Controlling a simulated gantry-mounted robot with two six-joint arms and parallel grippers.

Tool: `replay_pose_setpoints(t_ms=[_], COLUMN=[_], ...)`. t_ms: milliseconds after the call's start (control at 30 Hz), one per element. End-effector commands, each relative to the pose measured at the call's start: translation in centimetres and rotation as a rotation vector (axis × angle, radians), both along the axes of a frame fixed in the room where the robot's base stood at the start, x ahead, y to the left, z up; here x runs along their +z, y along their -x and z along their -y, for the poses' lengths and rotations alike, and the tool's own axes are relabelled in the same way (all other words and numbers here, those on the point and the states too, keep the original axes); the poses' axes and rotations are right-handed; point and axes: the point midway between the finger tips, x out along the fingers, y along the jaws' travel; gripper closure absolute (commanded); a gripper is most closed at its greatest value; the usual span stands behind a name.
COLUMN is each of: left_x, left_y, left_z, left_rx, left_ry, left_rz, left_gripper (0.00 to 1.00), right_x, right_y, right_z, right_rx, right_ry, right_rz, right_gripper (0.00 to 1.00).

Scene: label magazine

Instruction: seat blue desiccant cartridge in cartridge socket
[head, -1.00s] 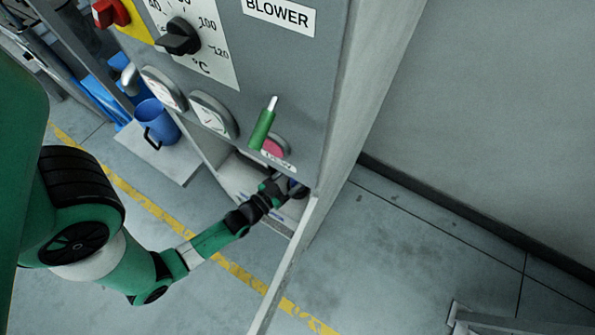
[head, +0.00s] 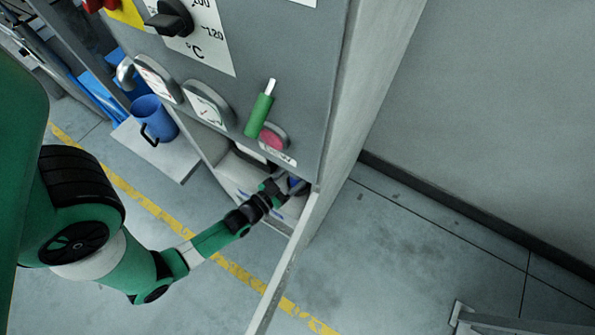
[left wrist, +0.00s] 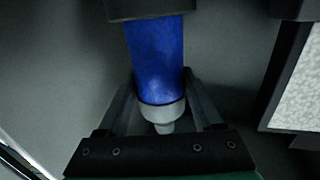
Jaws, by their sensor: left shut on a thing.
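The blue desiccant cartridge (left wrist: 157,55) fills the middle of the left wrist view, with a pale stepped end cap at its near end. My left gripper (left wrist: 160,100) is shut on it, one finger on each side near the cap. The cartridge's far end meets a dark block (left wrist: 152,9), which looks like the cartridge socket. I cannot tell how deep the cartridge goes in. In the head view my left gripper (head: 279,188) reaches into the low opening of the cabinet, with a bit of blue (head: 295,184) at its tip. My right gripper is not in view.
The grey cabinet panel (head: 300,70) with gauges, a knob and a green lever (head: 259,113) overhangs the opening. The cabinet's side post (head: 350,130) stands just right of the gripper. A blue mug-like container (head: 153,119) sits on a shelf at left.

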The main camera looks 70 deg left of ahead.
Motion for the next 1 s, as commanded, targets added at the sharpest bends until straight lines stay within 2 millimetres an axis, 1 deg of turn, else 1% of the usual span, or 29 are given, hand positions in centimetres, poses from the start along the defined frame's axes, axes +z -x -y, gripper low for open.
replay_pose_setpoints(t_ms=[67, 100, 267, 533, 633, 767, 900, 1000], left_x=[-0.2, -0.2, -0.1, -0.2, -0.1, 0.1, 0.1, 0.2], left_y=[0.0, 0.0, 0.0, 0.2, 1.0, 3.3, 6.5, 8.4], left_z=[0.0, 0.0, 0.0, 0.1, 0.5, 1.6, 3.2, 4.1], left_rx=[0.0, 0.0, 0.0, 0.0, 0.0, 0.0, 0.001, 0.001], left_ry=[-0.001, -0.001, -0.001, 0.001, 0.002, 0.003, 0.003, 0.0], left_rz=[0.003, 0.003, 0.002, -0.002, -0.004, -0.005, -0.005, -0.003], left_gripper=[1.0, 0.29, 0.0, 0.0, 0.0, 0.0, 0.0, 0.0], right_x=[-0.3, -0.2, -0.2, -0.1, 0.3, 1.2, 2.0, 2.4], right_y=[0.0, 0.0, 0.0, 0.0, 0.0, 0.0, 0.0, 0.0], right_z=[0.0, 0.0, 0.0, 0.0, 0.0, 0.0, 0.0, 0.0], right_rx=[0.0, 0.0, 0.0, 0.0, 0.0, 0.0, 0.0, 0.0], right_ry=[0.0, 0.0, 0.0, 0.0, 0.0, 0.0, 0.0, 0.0], right_rz=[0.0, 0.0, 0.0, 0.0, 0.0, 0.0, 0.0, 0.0], right_gripper=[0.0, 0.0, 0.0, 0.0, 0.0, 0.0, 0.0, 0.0])
